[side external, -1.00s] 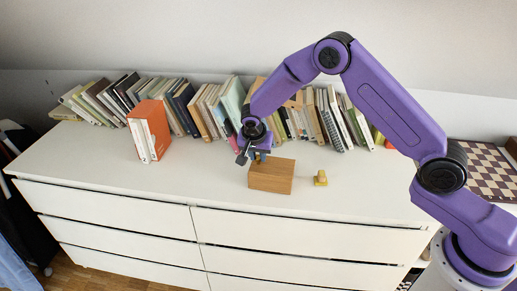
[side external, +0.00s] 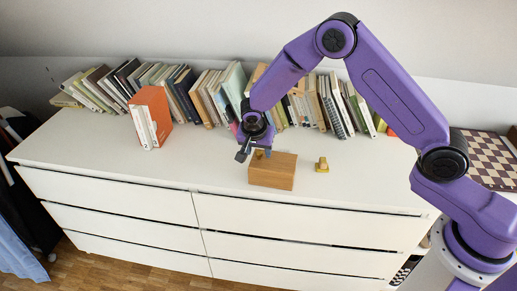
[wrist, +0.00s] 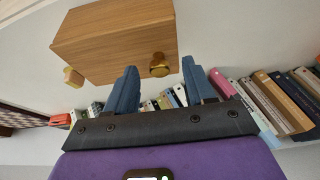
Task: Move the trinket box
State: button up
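The trinket box appears to be the plain wooden box (side external: 272,174) on the white dresser top. In the wrist view the wooden box (wrist: 115,42) shows a round brass knob (wrist: 159,66) on the face towards my gripper. My gripper (side external: 257,153) is at the box's far side in the side view. In the wrist view my open gripper (wrist: 159,63) has its two blue fingers spread to the left and right of the knob. I cannot tell whether they reach around it or touch it.
A small yellow-gold piece (side external: 321,165) lies on the dresser (side external: 110,158), right of the box. A row of books (side external: 205,97) stands behind, close to my gripper. An orange book (side external: 154,114) stands at the left. The dresser top is clear left of the box.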

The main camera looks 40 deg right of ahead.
jog(key=shift+r, duration=0.15)
jog(key=v, duration=1.7)
jog(key=s+d+n+g+y, duration=0.1)
jog(key=s+d+n, duration=0.2)
jog(key=s+n, duration=0.4)
jog(key=s+d+n+g+y, duration=0.1)
jog(key=s+d+n, duration=0.3)
jog(key=s, duration=1.2)
jog(key=s+d+n+y, duration=0.1)
jog(key=s+d+n, duration=0.3)
jog(key=s+n, duration=0.7)
jog(key=shift+s+d+r+g+y, duration=0.25)
jog(key=shift+s+r+g+y, duration=0.05)
jog(key=shift+s+g+y, duration=0.15)
